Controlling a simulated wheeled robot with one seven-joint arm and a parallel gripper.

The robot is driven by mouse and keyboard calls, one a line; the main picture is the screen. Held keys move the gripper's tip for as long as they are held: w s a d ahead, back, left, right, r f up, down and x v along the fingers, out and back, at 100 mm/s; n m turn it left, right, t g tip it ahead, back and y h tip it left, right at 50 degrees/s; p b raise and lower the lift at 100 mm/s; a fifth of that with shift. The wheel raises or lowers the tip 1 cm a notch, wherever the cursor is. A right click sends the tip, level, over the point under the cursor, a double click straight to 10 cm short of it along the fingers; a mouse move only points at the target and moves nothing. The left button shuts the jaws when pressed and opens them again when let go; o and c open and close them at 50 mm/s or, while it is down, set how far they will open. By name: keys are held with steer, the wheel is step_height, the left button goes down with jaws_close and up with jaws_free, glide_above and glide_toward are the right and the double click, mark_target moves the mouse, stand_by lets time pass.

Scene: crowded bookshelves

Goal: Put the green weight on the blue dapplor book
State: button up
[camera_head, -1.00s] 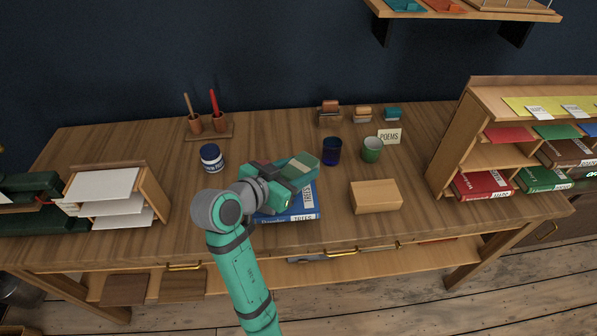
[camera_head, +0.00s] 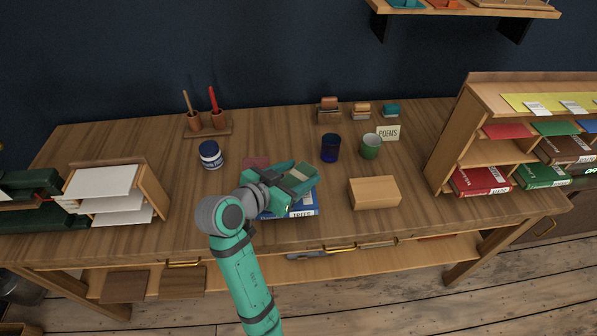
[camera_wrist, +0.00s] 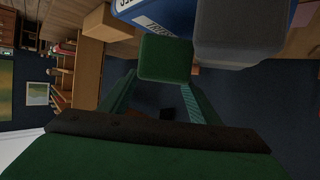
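A blue book (camera_head: 308,206) with a white spine label reading TREES lies on the desk in front of the middle. Part of it is hidden under my arm; I cannot read a full title now. My gripper (camera_head: 302,173) is low over this book. The wrist view shows the green weight (camera_wrist: 165,58), a rounded block, between the tips of my gripper (camera_wrist: 163,80), with the fingers against its sides. The blue book (camera_wrist: 160,14) appears right by the weight there. I cannot tell whether the weight touches the book.
A grey block (camera_wrist: 232,32) is close beside the weight in the wrist view. A dark blue cup (camera_head: 330,148), a green mug (camera_head: 370,147) and a tan box (camera_head: 375,192) stand to the right. A blue-and-white jar (camera_head: 211,155) is left. A pinkish flat thing (camera_head: 257,162) lies behind my arm.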

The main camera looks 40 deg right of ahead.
steer(key=shift+o, duration=0.3)
steer(key=shift+r, duration=0.3)
steer(key=v, duration=1.2)
steer(key=shift+r, duration=0.2)
steer(key=shift+s+a, duration=0.1)
